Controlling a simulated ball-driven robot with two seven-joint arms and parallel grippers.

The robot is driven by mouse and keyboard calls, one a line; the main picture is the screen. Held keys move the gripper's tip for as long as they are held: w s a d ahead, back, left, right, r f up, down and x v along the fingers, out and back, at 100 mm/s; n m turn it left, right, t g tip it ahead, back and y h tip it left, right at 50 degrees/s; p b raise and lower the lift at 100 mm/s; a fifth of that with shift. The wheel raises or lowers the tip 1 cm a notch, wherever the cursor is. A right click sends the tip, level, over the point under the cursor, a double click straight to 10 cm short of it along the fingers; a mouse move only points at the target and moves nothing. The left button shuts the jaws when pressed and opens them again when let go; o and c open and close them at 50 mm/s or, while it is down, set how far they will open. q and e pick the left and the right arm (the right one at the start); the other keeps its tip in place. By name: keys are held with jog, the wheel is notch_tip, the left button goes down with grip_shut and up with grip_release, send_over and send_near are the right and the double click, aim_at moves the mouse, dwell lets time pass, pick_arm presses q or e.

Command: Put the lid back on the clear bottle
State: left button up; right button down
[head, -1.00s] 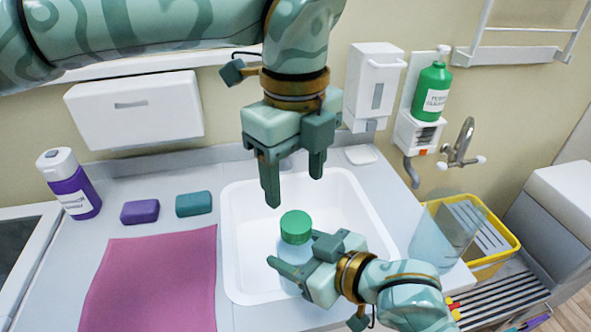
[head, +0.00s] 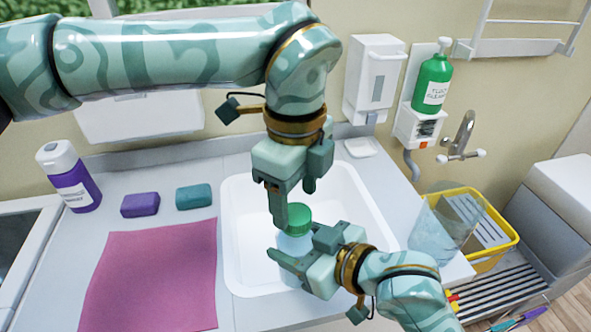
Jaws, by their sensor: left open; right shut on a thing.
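The clear bottle (head: 294,246) stands upright in or over the white basin, with the green lid (head: 299,219) sitting on its top. I cannot tell whether the lid is fastened. My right gripper (head: 292,250) is shut on the bottle's body, below the lid, and partly covers it. My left gripper (head: 294,205) is open and points down just above the lid. One of its fingers reaches down beside the lid's left side and overlaps it in the picture. Whether it touches the lid cannot be told.
The white basin (head: 236,262) surrounds the bottle. A clear container (head: 437,232) and yellow basket (head: 510,240) are right. A green pump bottle (head: 433,82) hangs behind.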

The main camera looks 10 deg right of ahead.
aim_at(296, 248)
pick_arm(q)
jog(key=shift+f, duration=1.45)
